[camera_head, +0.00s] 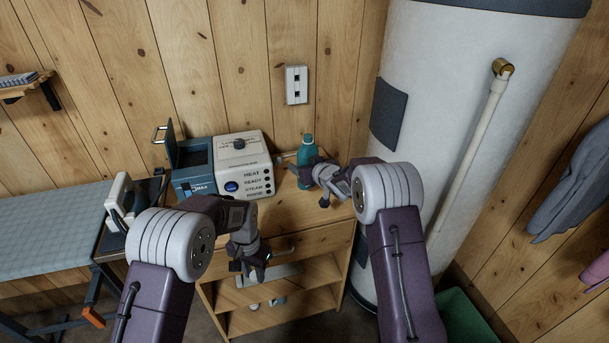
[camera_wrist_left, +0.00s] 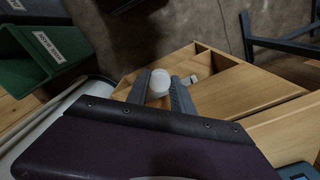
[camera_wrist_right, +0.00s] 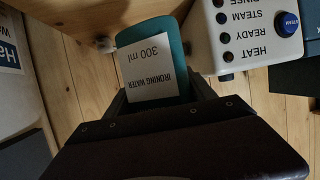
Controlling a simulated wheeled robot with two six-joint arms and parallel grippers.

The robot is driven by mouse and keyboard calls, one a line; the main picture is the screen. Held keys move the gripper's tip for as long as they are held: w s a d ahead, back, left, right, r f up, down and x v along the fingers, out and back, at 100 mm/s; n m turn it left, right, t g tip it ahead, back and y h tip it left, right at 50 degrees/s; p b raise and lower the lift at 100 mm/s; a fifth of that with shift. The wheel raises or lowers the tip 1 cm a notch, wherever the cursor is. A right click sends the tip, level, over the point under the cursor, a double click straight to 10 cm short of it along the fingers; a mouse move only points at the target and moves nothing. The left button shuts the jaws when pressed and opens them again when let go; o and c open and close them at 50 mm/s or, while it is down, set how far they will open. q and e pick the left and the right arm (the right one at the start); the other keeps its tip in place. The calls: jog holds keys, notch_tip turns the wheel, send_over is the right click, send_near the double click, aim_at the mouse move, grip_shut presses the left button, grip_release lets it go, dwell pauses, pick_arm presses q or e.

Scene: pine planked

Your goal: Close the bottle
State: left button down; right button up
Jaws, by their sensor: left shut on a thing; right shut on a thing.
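The teal bottle (camera_head: 307,151) stands upright on the wooden cabinet top, beside the steam station. In the right wrist view the bottle (camera_wrist_right: 150,62) shows a white label reading "IRONING WATER 300 ml". My right gripper (camera_head: 320,176) is shut on the bottle's body. My left gripper (camera_head: 255,270) is lower, in front of the cabinet. It is shut on a round white cap (camera_wrist_left: 159,82), seen between its fingers in the left wrist view. The cap is apart from the bottle. The bottle's mouth is too small to make out in the head view.
The steam station (camera_head: 243,165) stands left of the bottle. A white tank (camera_head: 424,100) rises close on the right. The wooden cabinet (camera_head: 325,240) has open shelves below. An ironing board (camera_head: 50,228) with an iron (camera_head: 122,200) is at left. A green bin (camera_head: 468,318) is lower right.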

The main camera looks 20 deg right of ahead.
pick_arm(q)
jog(key=shift+r, duration=0.4)
pick_arm(e)
notch_tip(320, 180, up, 2)
jog(key=shift+r, duration=0.25)
